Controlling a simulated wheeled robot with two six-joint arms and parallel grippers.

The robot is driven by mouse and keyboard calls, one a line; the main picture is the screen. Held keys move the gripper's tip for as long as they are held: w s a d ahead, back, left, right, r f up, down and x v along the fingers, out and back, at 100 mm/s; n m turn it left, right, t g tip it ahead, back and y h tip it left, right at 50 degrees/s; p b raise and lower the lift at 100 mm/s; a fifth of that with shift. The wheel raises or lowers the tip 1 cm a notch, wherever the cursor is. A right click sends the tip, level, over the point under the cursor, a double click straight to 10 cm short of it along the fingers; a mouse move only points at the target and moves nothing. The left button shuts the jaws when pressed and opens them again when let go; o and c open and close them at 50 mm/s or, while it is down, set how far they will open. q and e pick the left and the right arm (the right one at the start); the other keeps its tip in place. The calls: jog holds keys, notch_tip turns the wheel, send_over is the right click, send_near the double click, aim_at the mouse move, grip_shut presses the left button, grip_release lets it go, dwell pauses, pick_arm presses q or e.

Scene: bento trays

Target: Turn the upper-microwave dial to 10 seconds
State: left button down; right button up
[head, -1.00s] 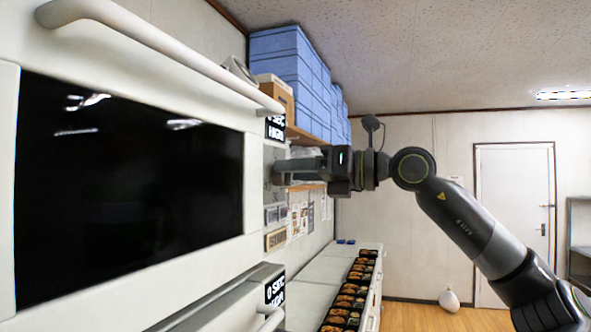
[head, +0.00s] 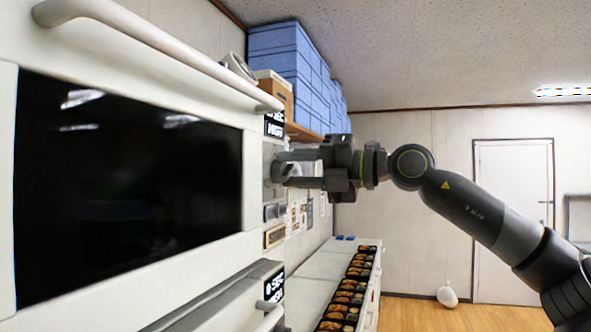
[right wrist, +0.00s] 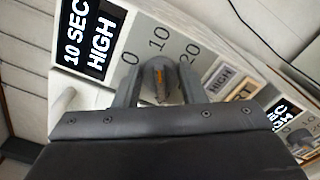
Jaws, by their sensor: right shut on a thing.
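The upper microwave (head: 130,180) fills the left of the head view, with its dark door closed. Its dial (right wrist: 158,78) is grey with an orange mark, and in the right wrist view the mark points about toward the printed 10, between 0 and 20. The upper display (right wrist: 88,35) reads "10 SEC HIGH"; it is small and blurred in the head view (head: 274,125). My right gripper (right wrist: 160,88) is shut on the dial, one finger on each side; in the head view (head: 281,169) it reaches the panel from the right. My left gripper is not in view.
Buttons (head: 274,235) sit below the dial. A door handle (head: 150,40) juts out above it. A second microwave (head: 225,302) with its own display is below. Bento trays (head: 350,290) line the counter, and blue boxes (head: 290,65) fill a shelf. The right side is open.

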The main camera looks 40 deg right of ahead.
jog(key=shift+m, duration=0.3)
jog(key=o, duration=1)
jog(key=shift+d, duration=0.1)
jog(key=b+v, duration=1.2)
jog(key=v, duration=0.5)
jog(key=shift+s, duration=0.2)
